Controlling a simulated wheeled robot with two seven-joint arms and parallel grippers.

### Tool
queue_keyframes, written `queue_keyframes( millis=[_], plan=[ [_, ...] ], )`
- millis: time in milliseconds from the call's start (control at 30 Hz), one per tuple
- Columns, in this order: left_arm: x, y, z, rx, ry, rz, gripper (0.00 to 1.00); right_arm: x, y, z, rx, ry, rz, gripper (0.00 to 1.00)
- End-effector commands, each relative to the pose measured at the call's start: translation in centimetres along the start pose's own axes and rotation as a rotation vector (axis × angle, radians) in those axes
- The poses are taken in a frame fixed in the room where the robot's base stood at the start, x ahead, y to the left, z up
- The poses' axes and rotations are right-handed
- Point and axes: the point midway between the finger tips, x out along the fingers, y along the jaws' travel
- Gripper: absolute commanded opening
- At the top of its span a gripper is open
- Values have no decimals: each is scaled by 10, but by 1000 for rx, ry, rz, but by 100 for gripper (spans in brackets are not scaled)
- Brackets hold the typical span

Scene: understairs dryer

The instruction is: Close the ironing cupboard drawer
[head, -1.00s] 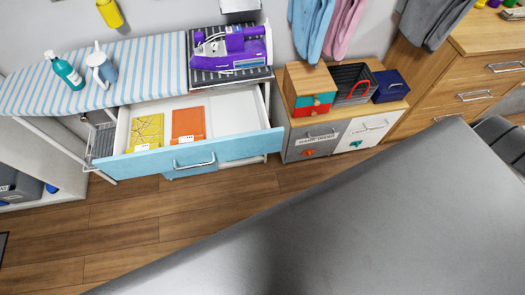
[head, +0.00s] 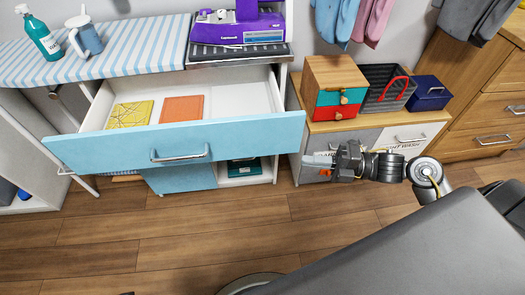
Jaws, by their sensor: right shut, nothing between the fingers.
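The ironing cupboard drawer (head: 230,137) is pulled out under the striped ironing board (head: 125,48). Its front is light blue with a metal bar handle (head: 180,154). A yellow item (head: 130,115) and an orange item (head: 182,109) lie inside it. My right gripper (head: 322,160) is at the right, just beyond the drawer front's right end, in front of the low grey and white cabinet. It is shut and empty. My left gripper is not in view.
The low cabinet (head: 398,136) holds a small wooden drawer box (head: 322,72), a dark basket (head: 384,90) and a blue box (head: 428,94). A purple iron (head: 238,27) stands above the drawer. The wooden floor (head: 190,240) in front is clear.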

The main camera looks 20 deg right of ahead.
Motion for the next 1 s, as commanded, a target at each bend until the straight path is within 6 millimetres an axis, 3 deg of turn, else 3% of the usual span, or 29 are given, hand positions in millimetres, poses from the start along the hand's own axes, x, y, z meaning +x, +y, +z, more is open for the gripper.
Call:
queue_keyframes(
  millis=[267,700,800,1000],
  plan=[
    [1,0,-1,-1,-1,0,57,18,2,1,0,-2,4,0],
    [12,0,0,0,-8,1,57,105,2,2,1,-3,5,0],
    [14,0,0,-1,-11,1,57,105,1,20,1,-5,1,0],
    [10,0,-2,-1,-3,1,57,109,0,37,2,-4,0,0]
  ],
)
